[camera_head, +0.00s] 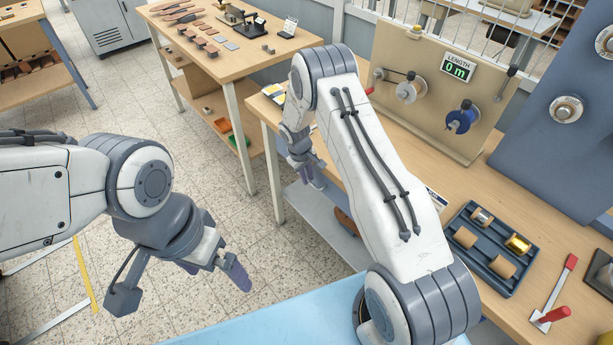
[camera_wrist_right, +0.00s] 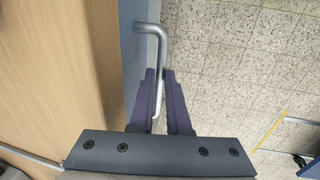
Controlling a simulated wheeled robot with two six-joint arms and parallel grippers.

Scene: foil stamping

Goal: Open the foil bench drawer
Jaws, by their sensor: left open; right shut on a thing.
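The foil bench (camera_head: 440,160) has a wooden top and stands at the right in the head view. In the right wrist view, a blue-grey drawer front (camera_wrist_right: 132,50) lies along the wooden top's edge, with a bent metal bar handle (camera_wrist_right: 150,28) on it. My right gripper (camera_wrist_right: 159,78) has its two purple fingers on either side of this bar and is shut on it. In the head view my right gripper (camera_head: 311,172) is at the bench's front edge, where my arm hides most of the drawer area. My left gripper (camera_head: 182,288) is open and empty above the floor.
A dark tray with rolls (camera_head: 503,272) and a red-handled tool (camera_head: 556,290) lie on the bench's right part. A board with a length display (camera_head: 458,68) stands at its back. Another wooden table (camera_head: 235,60) stands beyond. The tiled floor (camera_head: 120,95) at left is free.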

